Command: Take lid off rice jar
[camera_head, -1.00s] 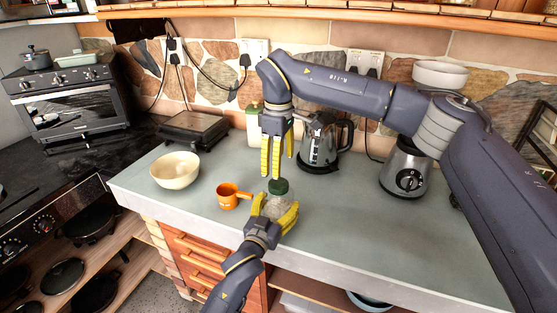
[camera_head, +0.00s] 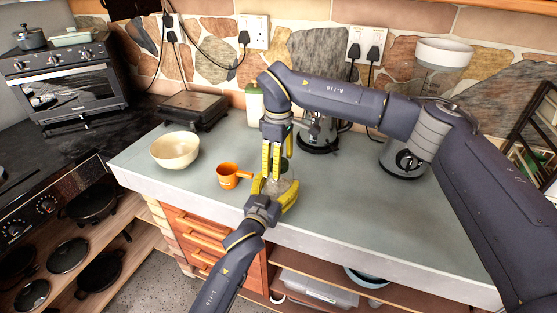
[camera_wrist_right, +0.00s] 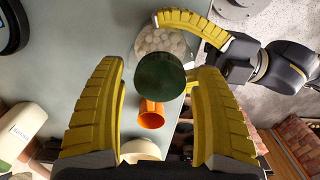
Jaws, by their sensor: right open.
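The glass rice jar (camera_head: 280,186) stands near the counter's front edge, with white contents visible in the right wrist view (camera_wrist_right: 163,42). My left gripper (camera_head: 274,190) is closed around its body from the front. The dark green lid (camera_wrist_right: 160,82) sits on the jar. My right gripper (camera_head: 277,172) points down from above, its fingers open on either side of the lid. In the right wrist view, the lid lies between the right fingertips (camera_wrist_right: 158,68), with a gap on the left side. In the head view, the right fingers mostly hide the lid.
An orange measuring cup (camera_head: 228,177) stands just left of the jar, and a cream bowl (camera_head: 175,150) is further left. A kettle (camera_head: 318,135) and a blender (camera_head: 403,160) stand behind and right. The right front counter (camera_head: 370,215) is clear.

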